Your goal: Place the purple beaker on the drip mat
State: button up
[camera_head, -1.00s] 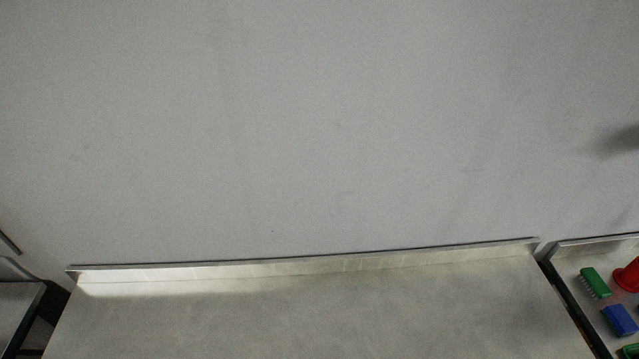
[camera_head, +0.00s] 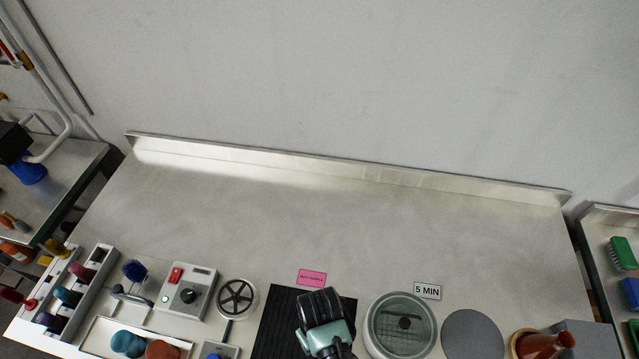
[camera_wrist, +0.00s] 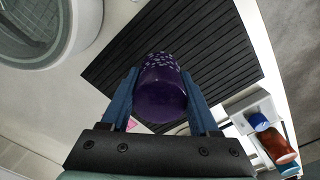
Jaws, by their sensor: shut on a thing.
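The purple beaker (camera_wrist: 160,97) has pale markings near its far end. My gripper (camera_wrist: 159,82) is shut on it, with one blue finger on each side in the wrist view. The black ribbed drip mat (camera_wrist: 205,40) lies beyond and below the beaker; I cannot tell how high the beaker is above it. In the head view my gripper (camera_head: 325,322) is over the drip mat (camera_head: 275,325) at the bottom edge. It covers part of the mat and hides the beaker there.
A pink label (camera_head: 312,277) lies behind the mat. A round lidded vessel (camera_head: 402,322) and a grey disc (camera_head: 472,334) are to its right. A control box (camera_head: 188,292), a black spoked wheel (camera_head: 237,298) and a white tray (camera_head: 100,335) are left. The bench's rear (camera_head: 330,215) is clear.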

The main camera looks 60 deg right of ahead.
jog(key=shift+f, duration=2)
jog(key=shift+f, duration=0.2)
jog(key=o, duration=1.3)
notch_tip(320, 180, up, 12)
jog(key=shift+s+r, duration=0.1)
jog(key=shift+r, duration=0.15)
